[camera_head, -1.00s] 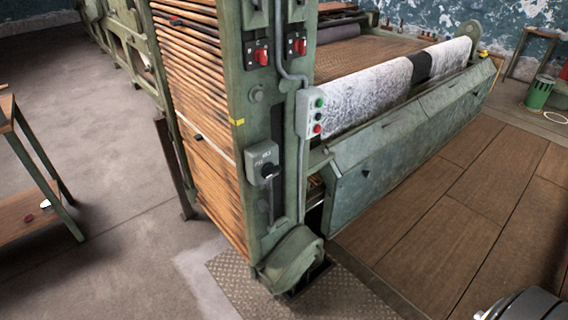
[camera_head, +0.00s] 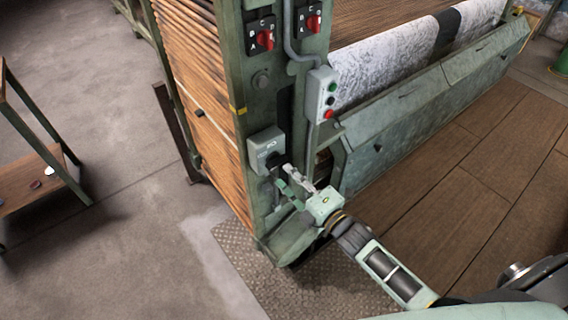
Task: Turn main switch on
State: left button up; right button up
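The main switch is a grey box (camera_head: 264,146) on the green machine post, with a dark rotary knob (camera_head: 280,160) low on its front. The knob is partly hidden by the gripper, so its setting cannot be read. My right gripper (camera_head: 286,176) is just below and in front of the switch. Its two fingers are spread apart, one toward the knob and one lower left. Nothing shows between them, and I cannot tell whether a finger touches the knob. My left gripper is not in view.
A push-button box (camera_head: 320,95) with green and red buttons is mounted right of the switch. Two red rotary switches (camera_head: 265,39) sit higher on the post. A wooden bench (camera_head: 36,184) stands at left. The floor between is clear.

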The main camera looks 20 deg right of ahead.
aim_at(279, 165)
jog(key=x, duration=0.4)
jog(key=shift+d+f, duration=0.1)
jog(key=shift+d, duration=0.05)
jog(key=shift+w, duration=0.25)
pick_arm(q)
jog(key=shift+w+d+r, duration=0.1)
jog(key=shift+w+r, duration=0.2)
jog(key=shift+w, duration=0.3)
pick_arm(e)
grip_shut()
